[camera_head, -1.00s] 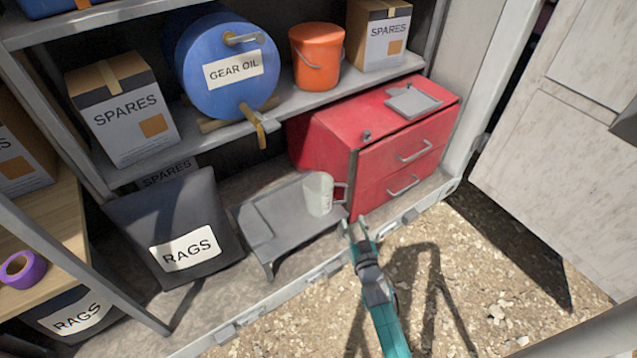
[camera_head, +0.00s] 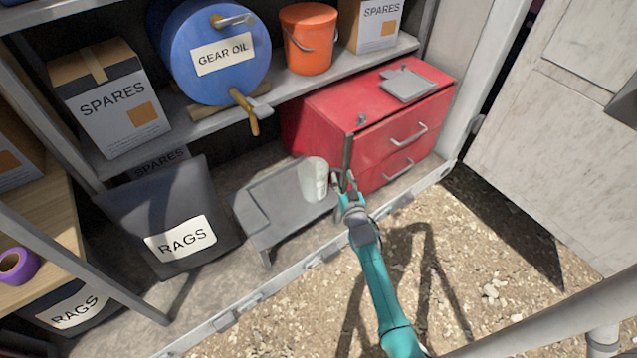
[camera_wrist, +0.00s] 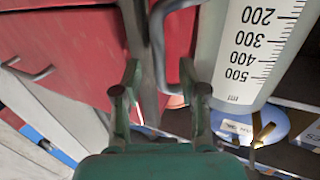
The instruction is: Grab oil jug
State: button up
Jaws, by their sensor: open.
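The oil jug (camera_head: 313,180) is a pale translucent measuring jug. It stands upright on a low grey stand (camera_head: 275,222) beside the red cabinet. In the wrist view the jug (camera_wrist: 250,50) fills the upper right, with its printed scale upside down. Its grey handle (camera_wrist: 157,45) shows there between my fingertips in the picture. My gripper (camera_head: 344,180) is open, just right of the jug at its handle side. In the wrist view my gripper (camera_wrist: 160,76) has both fingers apart, one on each side of the handle. I cannot tell whether a finger touches it.
The red drawer cabinet (camera_head: 385,125) stands close behind and right of my gripper. A black rags bag (camera_head: 170,205) is left of the stand. A blue gear oil drum (camera_head: 215,85) with a tap, an orange bucket (camera_head: 308,40) and a spares box (camera_head: 120,100) are on the shelf above.

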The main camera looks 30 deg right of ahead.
jog(key=shift+x, duration=0.9)
grip_shut()
jog(key=shift+r, duration=0.1)
